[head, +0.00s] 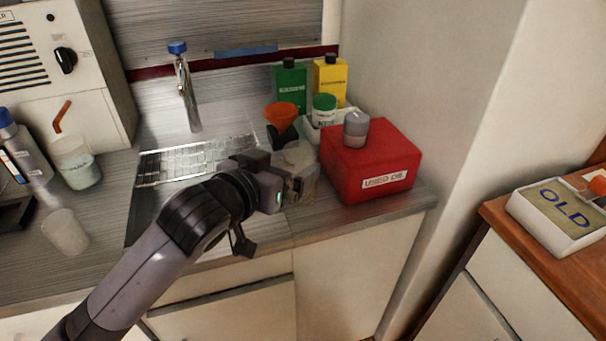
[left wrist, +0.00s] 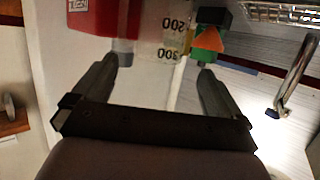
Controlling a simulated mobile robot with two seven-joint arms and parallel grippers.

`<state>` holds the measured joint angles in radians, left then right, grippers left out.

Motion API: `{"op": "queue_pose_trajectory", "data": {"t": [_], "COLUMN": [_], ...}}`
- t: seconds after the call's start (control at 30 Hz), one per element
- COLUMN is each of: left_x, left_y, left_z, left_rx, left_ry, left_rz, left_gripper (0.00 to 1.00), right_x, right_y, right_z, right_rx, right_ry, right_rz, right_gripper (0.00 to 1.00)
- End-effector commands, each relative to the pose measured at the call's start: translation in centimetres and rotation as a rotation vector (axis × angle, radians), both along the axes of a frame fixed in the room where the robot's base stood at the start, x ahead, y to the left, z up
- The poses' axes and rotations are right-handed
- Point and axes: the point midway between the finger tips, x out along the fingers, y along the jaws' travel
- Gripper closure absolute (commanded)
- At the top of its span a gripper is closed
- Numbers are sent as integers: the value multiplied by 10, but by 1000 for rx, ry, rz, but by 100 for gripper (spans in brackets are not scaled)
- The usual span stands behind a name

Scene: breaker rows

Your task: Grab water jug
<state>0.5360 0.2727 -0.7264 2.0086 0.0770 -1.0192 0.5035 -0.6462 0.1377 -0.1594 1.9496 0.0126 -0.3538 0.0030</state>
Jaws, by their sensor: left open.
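A clear jug (head: 297,157) stands on the counter beside the red box, mostly hidden behind my left gripper (head: 294,188). In the left wrist view the clear jug (left wrist: 160,75), with the marks 200 and 300, shows ahead of and between the two spread fingers of my left gripper (left wrist: 157,68). The fingers are open and hold nothing. I cannot tell whether they touch the jug. My right gripper is in neither view.
A red box labelled USED OIL (head: 368,165) stands close on the right with a grey-capped jar (head: 355,128) on it. An orange funnel (head: 281,115), a green bottle (head: 290,84) and a yellow bottle (head: 329,80) stand behind. A tap (head: 187,95) rises at the sink.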

Motion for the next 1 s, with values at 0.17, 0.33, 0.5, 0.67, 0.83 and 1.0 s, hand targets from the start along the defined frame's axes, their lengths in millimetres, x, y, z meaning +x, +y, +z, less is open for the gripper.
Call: {"op": "queue_pose_trajectory", "data": {"t": [0.17, 0.33, 0.5, 0.67, 0.83, 1.0], "left_x": [11, 27, 43, 51, 52, 52], "left_y": [-6, -14, -23, -27, -27, -27], "left_z": [-4, -9, -15, -18, -19, -19], "left_rx": [0, 1, 1, 0, 0, 0], "left_ry": [0, -1, -1, 0, -1, -1], "left_rz": [0, 1, 1, 0, 0, 0], "left_gripper": [0, 0, 0, 0, 0, 23], "right_x": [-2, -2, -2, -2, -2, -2], "right_y": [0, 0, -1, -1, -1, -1], "right_z": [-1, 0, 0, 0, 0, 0], "right_rx": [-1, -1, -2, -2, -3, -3], "right_ry": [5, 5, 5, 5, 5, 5], "right_rz": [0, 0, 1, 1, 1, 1], "right_gripper": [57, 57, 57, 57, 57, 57]}}
